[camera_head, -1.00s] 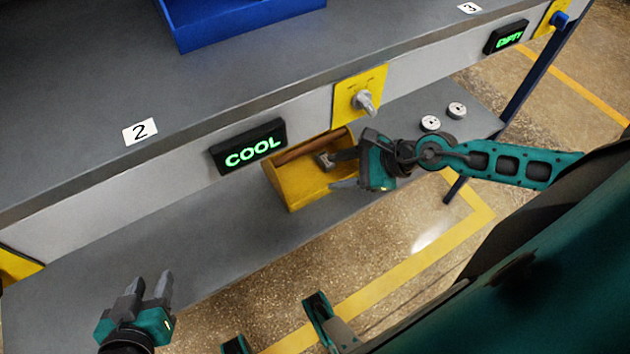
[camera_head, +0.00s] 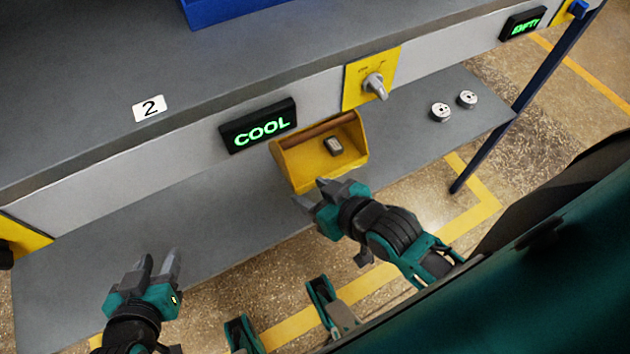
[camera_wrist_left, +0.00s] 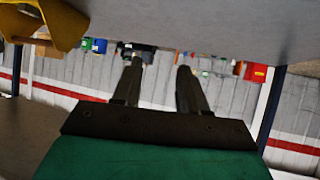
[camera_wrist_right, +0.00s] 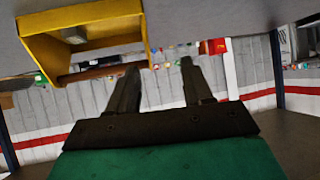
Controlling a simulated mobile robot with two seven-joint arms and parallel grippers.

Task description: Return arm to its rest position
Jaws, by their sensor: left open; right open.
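My right gripper (camera_head: 318,196) is open and empty, just in front of the lower shelf. It is close to the near edge of a yellow toolbox (camera_head: 294,169) with a brown handle bar. A small grey metal part (camera_head: 333,146) lies inside the toolbox. The right wrist view shows the open fingers (camera_wrist_right: 158,82) and the toolbox (camera_wrist_right: 95,32) at the upper left. My left gripper (camera_head: 160,268) is open and empty over the front left of the shelf. Its fingers (camera_wrist_left: 160,80) show nothing between them in the left wrist view.
The grey lower shelf (camera_head: 130,240) runs under the workbench (camera_head: 90,60). Two round metal pieces (camera_head: 440,112) lie on it at the right. A switch (camera_head: 375,86) on a yellow plate and a "COOL" display (camera_head: 258,126) are on the bench front. A blue leg (camera_head: 530,95) stands at the right.

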